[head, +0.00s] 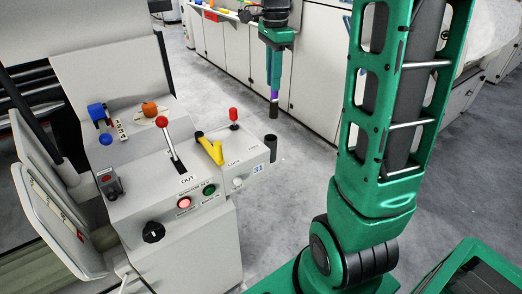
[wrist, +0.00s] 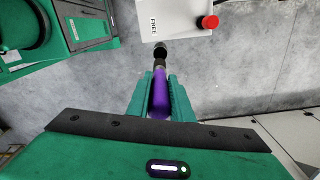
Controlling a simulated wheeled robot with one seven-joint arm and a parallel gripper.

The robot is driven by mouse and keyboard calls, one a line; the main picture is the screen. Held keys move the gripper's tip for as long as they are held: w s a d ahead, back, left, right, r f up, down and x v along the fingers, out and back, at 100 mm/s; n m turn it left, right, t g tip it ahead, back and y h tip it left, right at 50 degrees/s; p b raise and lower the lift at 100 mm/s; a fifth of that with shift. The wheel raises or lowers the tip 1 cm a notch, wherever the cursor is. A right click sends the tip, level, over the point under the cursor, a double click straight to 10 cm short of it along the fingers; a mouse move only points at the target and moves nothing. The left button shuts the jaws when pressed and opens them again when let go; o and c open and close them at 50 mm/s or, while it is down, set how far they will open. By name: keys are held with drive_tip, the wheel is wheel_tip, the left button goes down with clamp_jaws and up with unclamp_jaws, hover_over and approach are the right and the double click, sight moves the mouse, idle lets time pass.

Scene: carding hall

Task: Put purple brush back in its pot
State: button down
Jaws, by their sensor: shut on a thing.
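My gripper (head: 274,75) is shut on the purple brush (head: 273,98), which hangs upright with its dark tip pointing down. In the wrist view the brush's purple handle (wrist: 160,96) lies between the two green fingers (wrist: 160,100). A small dark pot (head: 270,142) is fixed at the right edge of the grey machine console. The brush is above the pot and apart from it in the head view. In the wrist view the pot (wrist: 161,46) shows just beyond the brush's tip; the gap there is hard to judge.
White cabinets (head: 245,70) stand behind. Grey floor (head: 300,160) lies free to the right of the console.

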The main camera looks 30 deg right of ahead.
sight(270, 116)
drive_tip(key=f, duration=1.3)
drive_tip(key=shift+w+a+f, duration=0.15)
drive_tip(key=shift+w+a, duration=0.05)
drive_tip(key=shift+f, duration=2.45)
drive_tip(key=c, duration=1.6)
unclamp_jaws()
drive_tip(key=shift+c, duration=0.2)
drive_tip(key=shift+o, duration=0.4)
